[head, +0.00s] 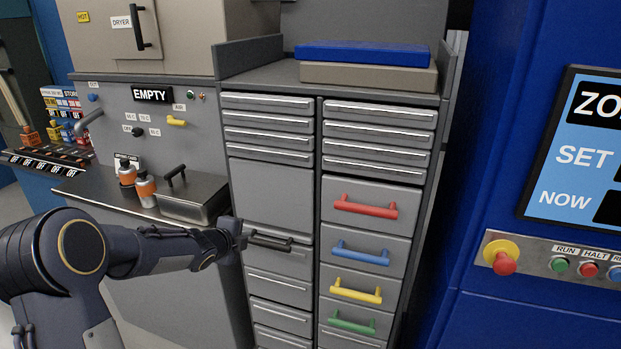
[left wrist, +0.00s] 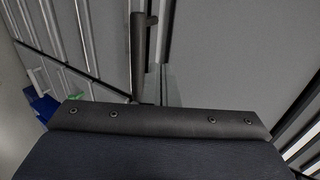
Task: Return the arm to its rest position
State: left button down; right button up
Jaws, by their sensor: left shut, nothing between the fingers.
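My left arm comes in from the left in the head view, and its gripper (head: 241,240) is shut and empty. The gripper is in front of the grey drawer cabinet, at the left end of a black drawer handle (head: 270,242). I cannot tell whether it touches the handle. In the left wrist view a dark bar handle (left wrist: 138,50) stands upright in the picture just beyond the gripper body, and the fingertips are mostly hidden. My right gripper is not in view.
The drawer cabinet (head: 318,120) also has red (head: 365,206), blue (head: 361,252), yellow (head: 356,291) and green (head: 352,322) handles. A counter with a metal box (head: 190,203) and orange-labelled bottles (head: 146,188) is on the left. A blue machine (head: 560,325) with buttons is on the right.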

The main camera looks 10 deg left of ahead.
pick_arm(q)
jog(key=s+r+n+g+y, duration=0.1)
jog(key=s+r+n, duration=0.35)
jog(key=s, duration=0.35)
jog(key=s+r+n+g+y, duration=0.1)
jog(key=s+r+n, duration=0.2)
jog(key=s+n, duration=0.35)
jog(key=s+d+f+n+g+h, duration=0.1)
jog(key=s+d+n, duration=0.3)
jog(key=s, duration=0.8)
jog(key=s+d+f+n+g+h, duration=0.2)
jog(key=s+d+n, duration=0.3)
jog(key=s+d, duration=0.4)
jog(key=s+g+h, duration=0.1)
jog(key=s, duration=0.2)
jog(key=shift+f+n+h, duration=0.15)
jog(key=shift+n+h, duration=0.15)
jog(key=shift+h, duration=0.1)
jog(key=shift+s+d, duration=0.1)
